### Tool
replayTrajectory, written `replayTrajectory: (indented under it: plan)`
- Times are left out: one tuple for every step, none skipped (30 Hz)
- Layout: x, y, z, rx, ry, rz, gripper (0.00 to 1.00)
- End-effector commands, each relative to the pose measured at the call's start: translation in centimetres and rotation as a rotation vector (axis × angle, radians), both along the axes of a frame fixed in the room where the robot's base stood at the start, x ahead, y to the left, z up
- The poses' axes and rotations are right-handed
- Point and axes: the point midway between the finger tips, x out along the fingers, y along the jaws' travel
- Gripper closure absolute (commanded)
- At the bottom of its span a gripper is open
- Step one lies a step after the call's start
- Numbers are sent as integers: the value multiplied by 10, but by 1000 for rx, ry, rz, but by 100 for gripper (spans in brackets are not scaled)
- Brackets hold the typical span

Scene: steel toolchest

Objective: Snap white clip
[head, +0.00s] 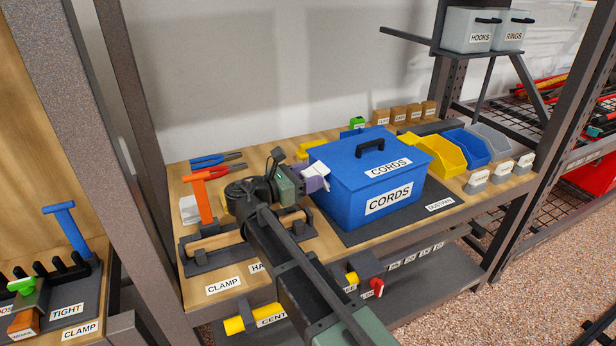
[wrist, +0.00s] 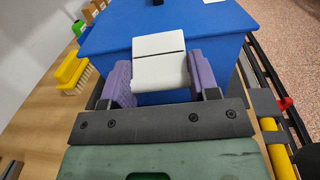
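The white clip (wrist: 159,68) is at the side of the blue box marked CORDS (head: 345,179). A dark line crosses the clip below its upper edge. In the wrist view the clip sits between the two purple fingers of my gripper (wrist: 160,75). Both fingers lie against its side edges, so my gripper looks shut on it. In the head view my gripper (head: 316,181) is at the left end of the box, and only a bit of white shows there. The box's lid is down, with a dark handle on top. Whether the clip is fastened cannot be told.
An orange-handled clamp (head: 203,193) and blue pliers (head: 215,160) are left of my arm. Yellow (head: 441,155) and blue bins (head: 466,147) stand to the right. The box rests on a dark mat (head: 412,216).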

Motion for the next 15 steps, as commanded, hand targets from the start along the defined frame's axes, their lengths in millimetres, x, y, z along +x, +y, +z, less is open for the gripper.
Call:
replayTrajectory:
  plan:
    - [0,0,0,0,0,0,64]
    - [0,0,0,0,0,0,68]
    - [0,0,0,0,0,0,69]
    - [0,0,1,2,1,0,69]
    - [0,0,2,7,4,0,69]
    - [0,-1,6,19,11,0,69]
    - [1,-2,9,33,20,0,68]
    - [1,-3,12,51,31,-1,68]
    - [2,-4,17,81,49,-1,69]
    - [3,-5,20,107,64,-1,69]
    - [4,-7,23,136,81,-1,69]
    - [5,-9,25,173,104,-1,69]
    - [6,-10,27,201,120,-2,69]
    - [6,-11,27,227,136,-2,69]
    - [7,-13,28,260,157,-2,69]
